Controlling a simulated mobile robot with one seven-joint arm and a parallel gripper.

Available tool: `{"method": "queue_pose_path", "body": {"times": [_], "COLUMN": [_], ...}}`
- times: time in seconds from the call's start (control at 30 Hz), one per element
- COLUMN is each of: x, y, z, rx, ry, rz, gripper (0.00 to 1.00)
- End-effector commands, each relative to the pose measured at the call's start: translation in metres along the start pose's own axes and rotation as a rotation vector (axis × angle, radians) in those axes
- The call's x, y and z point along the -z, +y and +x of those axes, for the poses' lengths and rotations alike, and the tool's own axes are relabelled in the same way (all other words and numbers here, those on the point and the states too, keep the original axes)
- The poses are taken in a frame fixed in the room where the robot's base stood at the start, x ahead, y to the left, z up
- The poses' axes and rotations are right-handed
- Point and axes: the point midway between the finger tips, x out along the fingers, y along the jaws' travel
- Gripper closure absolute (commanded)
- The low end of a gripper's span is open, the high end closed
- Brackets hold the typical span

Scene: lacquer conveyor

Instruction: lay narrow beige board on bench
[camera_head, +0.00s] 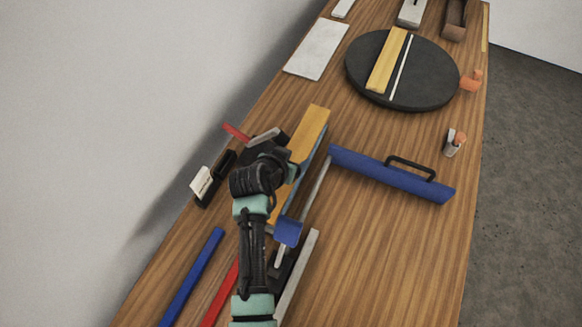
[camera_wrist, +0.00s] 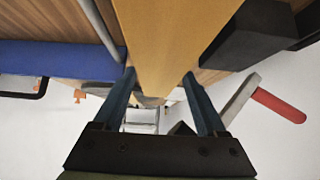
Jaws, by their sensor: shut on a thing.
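The narrow beige board (camera_head: 312,130) looks yellow-tan and runs lengthwise near the middle of the bench (camera_head: 400,240). My gripper (camera_head: 287,172) is at its near part, and my arm hides some of it. In the wrist view the board (camera_wrist: 172,35) fills the space between the two fingers of my gripper (camera_wrist: 163,92), which is shut on it. A blue-headed metal bar clamp (camera_head: 288,232) lies close along its right side. I cannot tell whether the board touches the bench or the clamp.
A blue bar with a black handle (camera_head: 390,173) lies to the right. A black round turntable (camera_head: 430,85) holds another yellow board (camera_head: 388,60) and a pale strip. A red-handled tool (camera_head: 237,132) lies left of my gripper. Blue (camera_head: 192,275) and red bars lie near left. The right front is clear.

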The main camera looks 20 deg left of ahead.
Motion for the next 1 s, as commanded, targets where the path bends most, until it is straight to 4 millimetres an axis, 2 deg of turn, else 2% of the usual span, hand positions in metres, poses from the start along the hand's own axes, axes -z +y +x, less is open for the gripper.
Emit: {"method": "queue_pose_path", "body": {"times": [0.23,0.5,0.53,0.63,0.67,1.0], "x": [-0.023,-0.024,-0.025,-0.025,-0.025,-0.024], "y": [-0.001,-0.001,0.0,0.0,0.0,0.0], "z": [0.022,0.022,0.023,0.023,0.023,0.018], "rx": [0.0,0.001,0.0,0.0,0.0,0.0], "ry": [0.0,0.0,-0.002,-0.002,-0.002,0.0], "rz": [-0.001,-0.001,-0.001,-0.001,-0.001,-0.001], "gripper": [1.0,1.0,0.2,0.02,0.0,0.0]}}
